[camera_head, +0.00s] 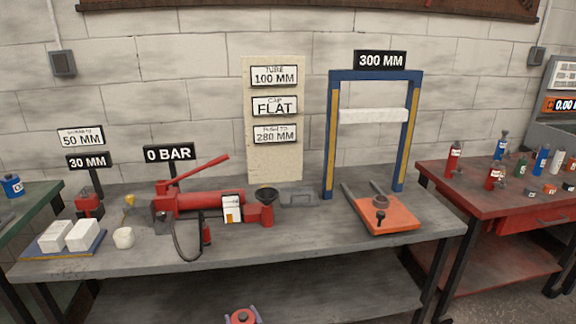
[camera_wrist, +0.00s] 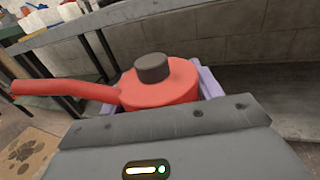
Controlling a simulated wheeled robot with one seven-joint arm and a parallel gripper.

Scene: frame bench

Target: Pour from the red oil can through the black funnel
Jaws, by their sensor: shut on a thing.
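The red oil can (camera_wrist: 165,82) has a dark grey cap (camera_wrist: 152,67) and a long red spout (camera_wrist: 65,90) pointing left in the wrist view. My gripper (camera_wrist: 157,95) is shut on the can, with its purple fingers on both sides. The can looks about upright. In the head view the can (camera_head: 233,319) shows at the bottom edge, in front of the bench and apart from it; its lower part is cut off. The black funnel (camera_head: 267,192) stands on the red filler at the right end of the red hydraulic pump (camera_head: 210,202).
The grey bench (camera_head: 320,240) carries a blue press frame (camera_head: 332,140), an orange block (camera_head: 388,215) and white blocks (camera_head: 84,235). The pump's raised lever (camera_head: 205,172) and black hose (camera_head: 180,245) are near the funnel. A red table (camera_head: 440,180) with several bottles stands right.

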